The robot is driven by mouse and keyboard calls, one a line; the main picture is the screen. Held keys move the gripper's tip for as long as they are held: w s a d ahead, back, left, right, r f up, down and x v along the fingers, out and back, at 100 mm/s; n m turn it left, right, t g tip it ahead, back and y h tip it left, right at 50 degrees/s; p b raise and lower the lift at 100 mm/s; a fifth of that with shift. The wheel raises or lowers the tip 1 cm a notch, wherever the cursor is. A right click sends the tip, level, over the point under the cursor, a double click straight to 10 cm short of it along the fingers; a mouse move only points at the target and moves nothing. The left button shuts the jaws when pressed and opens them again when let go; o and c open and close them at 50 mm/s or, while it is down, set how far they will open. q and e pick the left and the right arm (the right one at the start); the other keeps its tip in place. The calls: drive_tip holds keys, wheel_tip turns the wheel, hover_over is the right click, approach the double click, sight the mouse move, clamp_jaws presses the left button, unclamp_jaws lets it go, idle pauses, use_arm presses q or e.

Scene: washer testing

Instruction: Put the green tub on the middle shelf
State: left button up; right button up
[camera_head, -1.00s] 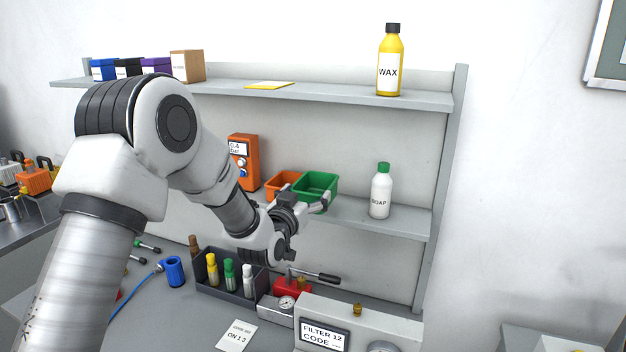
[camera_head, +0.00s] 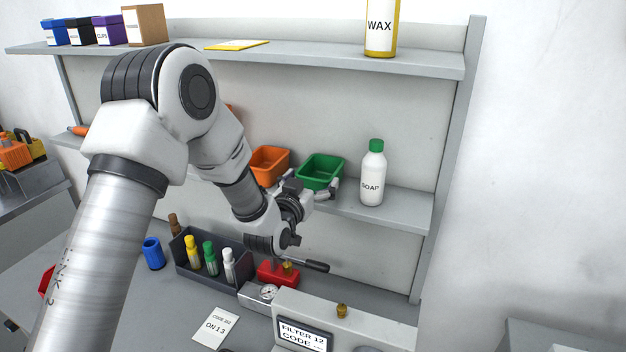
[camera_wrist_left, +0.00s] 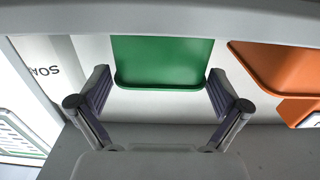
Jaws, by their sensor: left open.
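The green tub (camera_head: 320,173) sits on the middle shelf (camera_head: 398,208), between the orange tub and the soap bottle. My left gripper (camera_head: 326,192) is in front of the tub at shelf height. In the left wrist view the gripper (camera_wrist_left: 160,97) is open, its two fingers spread to either side of the green tub (camera_wrist_left: 163,62). The fingers do not appear to press on the tub. My right gripper does not show.
An orange tub (camera_head: 270,163) stands left of the green one and a white soap bottle (camera_head: 372,174) stands right. The upper shelf (camera_head: 330,61) holds boxes and a wax bottle (camera_head: 381,25). Below are a dark bottle rack (camera_head: 240,276) and a filter unit (camera_head: 345,318).

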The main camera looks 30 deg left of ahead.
use_arm(q)
drive_tip(key=shift+s+r, duration=0.3)
drive_tip(key=shift+s, duration=0.15)
drive_tip(key=shift+s+f, duration=0.15)
drive_tip(key=shift+s, duration=0.2)
drive_tip(key=s+b, duration=0.2)
drive_tip(key=s, duration=0.8)
drive_tip(key=shift+s+d+b, duration=0.3)
drive_tip(key=shift+s+b, duration=0.05)
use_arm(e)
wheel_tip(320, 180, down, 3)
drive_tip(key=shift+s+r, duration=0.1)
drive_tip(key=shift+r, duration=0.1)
use_arm(q)
drive_tip(key=shift+s, duration=0.1)
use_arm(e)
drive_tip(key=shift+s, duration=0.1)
